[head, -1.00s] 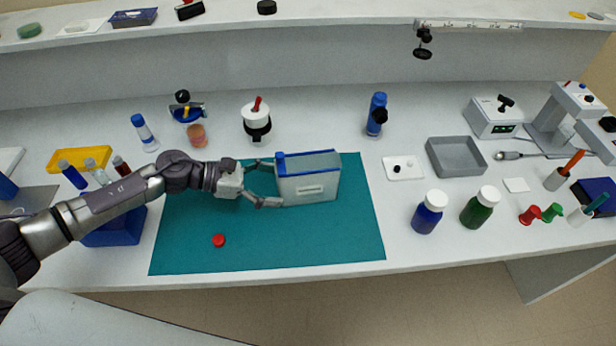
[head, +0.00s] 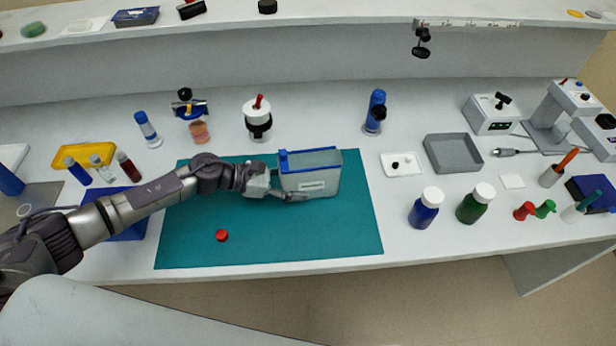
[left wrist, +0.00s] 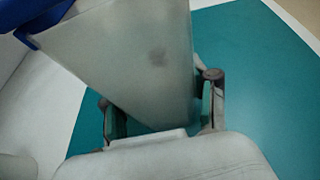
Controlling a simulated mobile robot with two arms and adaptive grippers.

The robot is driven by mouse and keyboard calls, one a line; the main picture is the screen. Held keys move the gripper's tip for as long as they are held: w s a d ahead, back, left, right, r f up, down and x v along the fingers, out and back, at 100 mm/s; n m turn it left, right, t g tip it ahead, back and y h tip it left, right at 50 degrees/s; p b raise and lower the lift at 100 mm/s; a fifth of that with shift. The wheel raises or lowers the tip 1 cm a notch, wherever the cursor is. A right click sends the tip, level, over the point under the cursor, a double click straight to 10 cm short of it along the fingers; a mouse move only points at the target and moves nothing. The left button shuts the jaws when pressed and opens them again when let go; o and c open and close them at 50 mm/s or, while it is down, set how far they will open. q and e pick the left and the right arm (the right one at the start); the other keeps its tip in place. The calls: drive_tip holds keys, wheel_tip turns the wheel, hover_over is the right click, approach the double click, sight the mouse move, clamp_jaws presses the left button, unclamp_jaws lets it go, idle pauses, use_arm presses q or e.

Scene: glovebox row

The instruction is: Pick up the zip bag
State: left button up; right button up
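The zip bag (head: 322,178) is a pale grey, upright pouch with a blue strip along its top and a small label on its front. It stands on the teal mat (head: 250,245). My left gripper (head: 284,189) is at the bag's left end, with one finger showing in front of its lower face. In the left wrist view, the bag (left wrist: 135,60) reaches in between the spread fingers of the left gripper (left wrist: 162,108). The right finger is close to the bag; contact is unclear. The left finger has a gap beside it. My right gripper is not in view.
A red cap (head: 221,235) lies on the mat in front of my left arm. A blue block (head: 128,228) is partly behind that arm. A white plate (head: 401,164), a grey tray (head: 453,153) and two bottles stand to the right. The mat's front right is clear.

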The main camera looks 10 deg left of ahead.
use_arm(q)
drive_tip(key=c, duration=0.4)
drive_tip(key=shift+c, duration=0.2)
